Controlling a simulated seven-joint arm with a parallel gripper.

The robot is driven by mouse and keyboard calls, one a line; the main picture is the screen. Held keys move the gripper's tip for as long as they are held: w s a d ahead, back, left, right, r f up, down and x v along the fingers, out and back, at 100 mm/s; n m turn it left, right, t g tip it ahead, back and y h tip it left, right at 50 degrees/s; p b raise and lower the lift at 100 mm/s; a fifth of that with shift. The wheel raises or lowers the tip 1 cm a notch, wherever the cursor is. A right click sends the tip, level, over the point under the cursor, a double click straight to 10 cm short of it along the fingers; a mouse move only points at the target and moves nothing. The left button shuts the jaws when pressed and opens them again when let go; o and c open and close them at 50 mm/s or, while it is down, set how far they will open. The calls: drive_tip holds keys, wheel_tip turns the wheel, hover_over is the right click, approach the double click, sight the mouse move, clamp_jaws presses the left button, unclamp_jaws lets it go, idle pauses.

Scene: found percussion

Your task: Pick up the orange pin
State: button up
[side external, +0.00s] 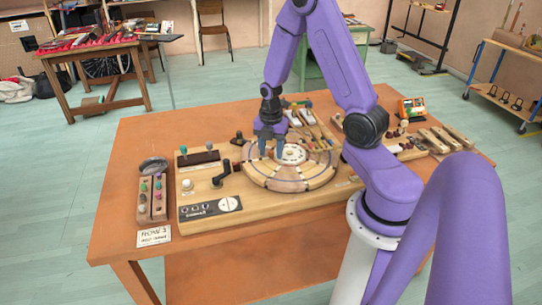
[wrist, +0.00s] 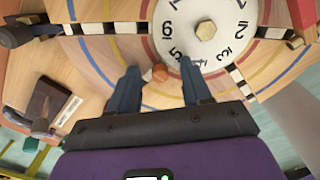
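A small orange pin (wrist: 160,73) shows in the wrist view, on the round wooden disc (wrist: 95,60) just below the numbered white dial (wrist: 203,28). A pale bit sits against its left side. My gripper (wrist: 158,70) is open, with one dark blue finger on each side of the pin and a gap to both. I cannot tell how far the fingertips are above the disc. In the side external view my gripper (side external: 271,146) points down over the left part of the disc (side external: 295,180); the pin is too small to make out there.
A black crank handle (side external: 222,172) stands left of the disc. Mallets (side external: 312,125) lie behind the disc.

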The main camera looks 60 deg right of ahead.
clamp_jaws()
drive_tip(key=shift+r, duration=0.15)
drive_tip(key=shift+r, duration=0.55)
wheel_tip(320, 180, up, 2)
drive_tip(key=shift+s+a+r, duration=2.9)
drive_tip(key=shift+s+r, duration=1.9)
drive_tip(key=shift+s, duration=1)
approach(271, 151)
drive_tip(key=shift+w+a, duration=1.2)
drive_tip(key=shift+a, duration=0.05)
